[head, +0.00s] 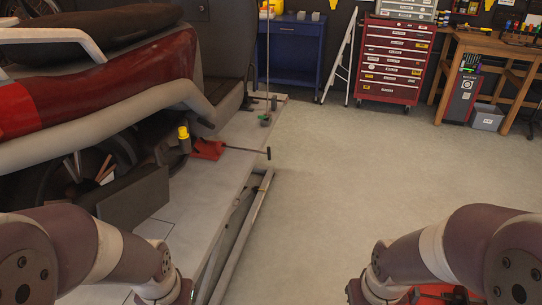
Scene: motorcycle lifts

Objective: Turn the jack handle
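A small red jack (208,149) sits on the grey lift platform (228,172), beside the motorcycle. Its thin dark jack handle (248,151) sticks out to the right and ends in a short crosspiece at the platform's right edge. My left arm comes in from the lower left and my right arm from the lower right. Both run out of the bottom of the picture, so the fingers of both grippers are hidden. Neither arm touches the jack or its handle.
A red and silver motorcycle (110,95) stands on the lift at left. A metal rail (243,235) runs along the lift's right side. The floor (350,180) right of it is clear. A red tool chest (393,62), blue cabinet (292,52) and wooden workbench (480,45) stand behind.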

